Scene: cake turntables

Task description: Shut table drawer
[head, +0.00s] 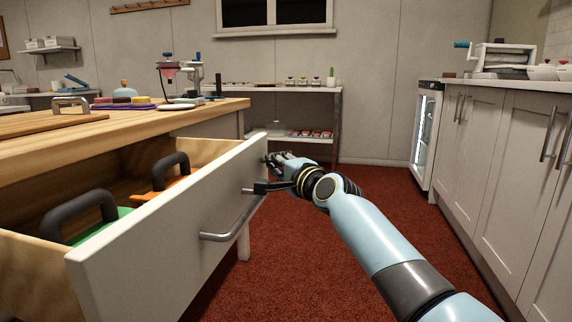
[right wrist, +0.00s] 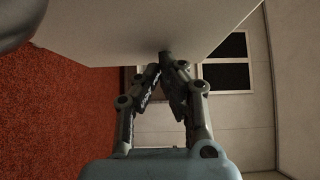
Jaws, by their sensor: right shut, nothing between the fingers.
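The table drawer (head: 170,235) stands pulled open from the wooden-topped table, with a white front and a grey bar handle (head: 226,225). Inside it are a green item (head: 100,225) and an orange item (head: 160,192), each with a dark curved handle. My right gripper (head: 268,172) is shut and empty near the far end of the drawer front, on its outer side. In the right wrist view its fingers (right wrist: 165,62) come together close to the pale drawer front (right wrist: 150,25); I cannot tell whether they touch it. My left gripper is not in view.
The wooden tabletop (head: 130,122) carries sponges, a stand and other items. White cabinets (head: 500,150) line the right side, with a small glass-door fridge (head: 424,135) at their far end. The red floor (head: 320,250) between is clear. A shelf unit (head: 300,92) stands at the back wall.

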